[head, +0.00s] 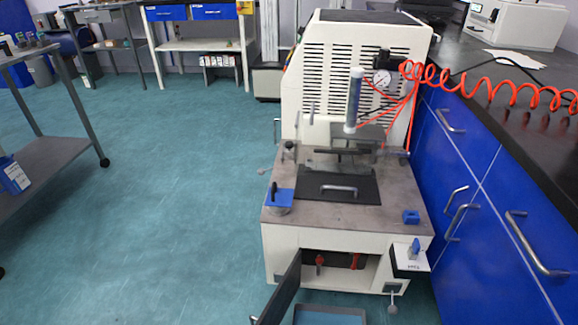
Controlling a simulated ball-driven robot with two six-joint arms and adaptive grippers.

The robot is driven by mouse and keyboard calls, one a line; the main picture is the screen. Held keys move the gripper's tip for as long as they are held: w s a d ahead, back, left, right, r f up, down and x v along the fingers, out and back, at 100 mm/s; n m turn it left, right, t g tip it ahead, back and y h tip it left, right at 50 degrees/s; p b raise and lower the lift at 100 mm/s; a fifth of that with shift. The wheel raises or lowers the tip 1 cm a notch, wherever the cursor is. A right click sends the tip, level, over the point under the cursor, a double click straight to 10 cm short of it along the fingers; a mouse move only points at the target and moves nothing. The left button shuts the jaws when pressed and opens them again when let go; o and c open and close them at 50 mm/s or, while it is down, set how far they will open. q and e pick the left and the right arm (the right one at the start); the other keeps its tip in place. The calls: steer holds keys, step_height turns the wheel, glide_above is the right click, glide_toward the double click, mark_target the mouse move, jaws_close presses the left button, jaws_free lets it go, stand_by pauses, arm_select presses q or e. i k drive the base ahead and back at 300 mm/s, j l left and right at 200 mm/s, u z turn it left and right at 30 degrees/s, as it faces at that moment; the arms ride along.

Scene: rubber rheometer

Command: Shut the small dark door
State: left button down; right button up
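The small dark door (281,291) is on the lower front of the cream rheometer (365,75). It stands open, swung outward to the left of a low compartment (342,260). Its near end reaches toward the bottom of the picture, where a small light piece, perhaps a handle, shows at its edge. Inside the open compartment are two red valve handles (320,263) on a dark back. Neither of my grippers is in view, and nothing is seen touching the door.
A blue-grey tray (330,315) lies below the compartment, close to the door. Blue cabinets (500,205) with metal handles line the right under a dark counter with a coiled red hose (480,85). A grey cart (45,165) stands left. The green floor between is clear.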

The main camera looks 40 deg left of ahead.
mark_target(273, 312)
steer(key=k+j, duration=0.2)
steer(key=k, duration=0.2)
steer(key=k+j+z, duration=0.15)
steer(key=k+j, duration=0.25)
steer(key=k, duration=0.35)
steer(key=j, duration=0.45)
steer(key=k+j+z, duration=0.15)
steer(key=j, duration=0.7)
steer(key=k+j+z, duration=0.15)
steer(key=j, duration=0.25)
steer(key=i+j+u, duration=0.5)
steer(key=j, duration=0.15)
steer(key=k, duration=0.1)
